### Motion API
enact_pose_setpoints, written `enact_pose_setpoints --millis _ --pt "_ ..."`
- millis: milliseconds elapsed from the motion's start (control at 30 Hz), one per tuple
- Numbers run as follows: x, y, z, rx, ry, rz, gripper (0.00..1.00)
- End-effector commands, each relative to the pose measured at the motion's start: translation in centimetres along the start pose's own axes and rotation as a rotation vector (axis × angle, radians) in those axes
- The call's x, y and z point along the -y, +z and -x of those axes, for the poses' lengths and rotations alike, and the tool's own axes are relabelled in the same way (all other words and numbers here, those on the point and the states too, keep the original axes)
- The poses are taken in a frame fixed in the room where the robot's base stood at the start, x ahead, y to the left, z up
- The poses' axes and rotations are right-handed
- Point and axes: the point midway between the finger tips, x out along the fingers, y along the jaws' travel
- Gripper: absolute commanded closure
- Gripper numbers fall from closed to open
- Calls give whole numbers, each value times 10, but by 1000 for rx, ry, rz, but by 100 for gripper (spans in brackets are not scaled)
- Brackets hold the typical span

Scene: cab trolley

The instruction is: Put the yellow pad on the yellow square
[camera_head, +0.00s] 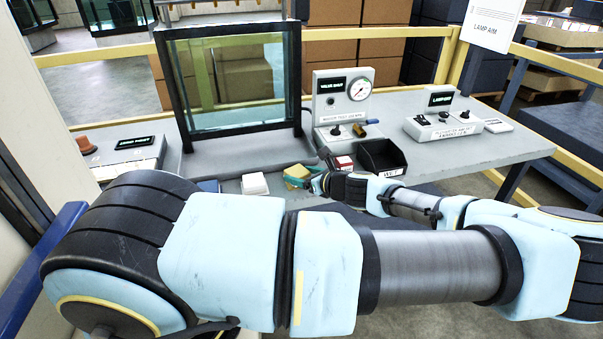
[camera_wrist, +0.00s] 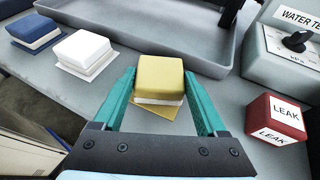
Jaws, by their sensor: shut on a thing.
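The yellow pad (camera_wrist: 160,74), a block with a pale lower layer, sits between the two teal fingers of my gripper (camera_wrist: 159,82) in the wrist view. My gripper is shut on it. The yellow square (camera_wrist: 158,111) shows just below the pad, its near edge and corner sticking out, turned a little against the pad. I cannot tell whether the pad touches the square or hangs slightly above it. In the head view the yellow pad (camera_head: 297,171) is small and partly hidden by my gripper's fingers.
A white pad (camera_wrist: 82,46) and a blue pad (camera_wrist: 33,29) lie to the left on squares. A red LEAK block (camera_wrist: 275,117) is to the right. A grey tray (camera_wrist: 205,55) lies behind. A black bin (camera_head: 382,157) stands right of my gripper, a glass tank (camera_head: 232,75) behind.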

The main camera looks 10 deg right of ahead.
Motion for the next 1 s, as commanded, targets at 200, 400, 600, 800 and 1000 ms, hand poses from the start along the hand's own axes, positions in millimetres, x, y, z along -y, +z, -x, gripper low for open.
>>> enact_pose_setpoints --millis 200,400,600,800,1000 --pt "0 0 0 0 0 1 82" --pt "0 -2 -1 0 0 1 14" --pt "0 -2 -1 0 0 1 0" --pt "0 1 0 0 0 1 0" --pt "1 -2 23 -1 -4 0 0"
